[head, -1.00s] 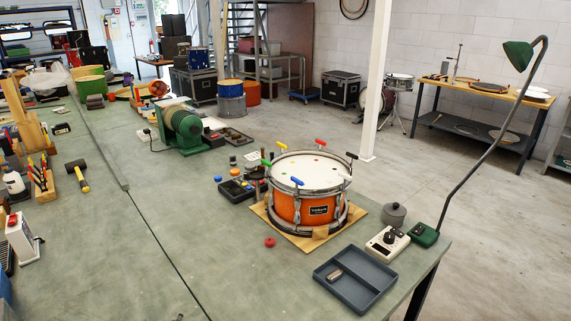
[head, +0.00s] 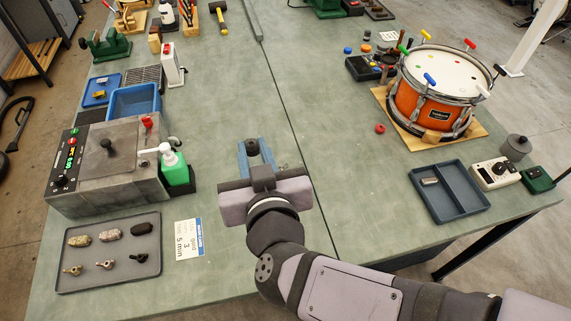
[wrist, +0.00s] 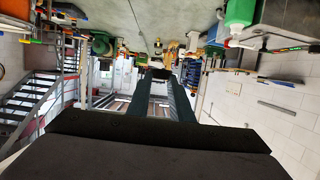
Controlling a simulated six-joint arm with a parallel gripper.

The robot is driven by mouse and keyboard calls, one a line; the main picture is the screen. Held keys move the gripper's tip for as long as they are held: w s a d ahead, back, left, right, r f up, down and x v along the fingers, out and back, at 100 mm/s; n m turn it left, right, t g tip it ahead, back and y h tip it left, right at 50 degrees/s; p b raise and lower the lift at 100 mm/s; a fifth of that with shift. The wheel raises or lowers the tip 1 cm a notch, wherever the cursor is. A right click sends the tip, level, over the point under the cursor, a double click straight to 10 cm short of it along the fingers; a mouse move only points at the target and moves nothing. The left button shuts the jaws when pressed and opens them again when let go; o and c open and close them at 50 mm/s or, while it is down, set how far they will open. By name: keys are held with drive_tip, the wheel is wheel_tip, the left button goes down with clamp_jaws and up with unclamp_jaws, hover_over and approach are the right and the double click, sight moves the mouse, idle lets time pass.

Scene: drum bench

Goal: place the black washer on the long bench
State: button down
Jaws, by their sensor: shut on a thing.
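My gripper (head: 254,148) is above the green-grey long bench (head: 350,205), left of the seam in its top. Its fingers are shut on a small dark piece, which looks like the black washer (head: 252,146), at the fingertips. In the wrist view the dark piece (wrist: 160,74) also shows between the finger ends. The fingers hide part of it. The bench top (wrist: 150,15) is upside down at the top of that view.
A drum (head: 430,100) on a board, a red washer (head: 380,128) and a blue-grey tray (head: 447,192) are to the right. A grey machine (head: 108,170), green bottle (head: 174,168) and tray of small parts (head: 110,285) are to the left. The bench around my gripper is clear.

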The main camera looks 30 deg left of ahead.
wheel_tip(320, 180, down, 16)
drive_tip(key=b, duration=1.5)
drive_tip(key=shift+f, duration=0.15)
drive_tip(key=shift+f+b, duration=2.3)
drive_tip(key=shift+f, duration=2.5)
drive_tip(key=shift+f, duration=0.15)
drive_tip(key=c, duration=1.6)
unclamp_jaws()
drive_tip(key=shift+f+b, duration=0.1)
drive_tip(key=shift+b, duration=0.25)
drive_tip(key=shift+b, duration=0.3)
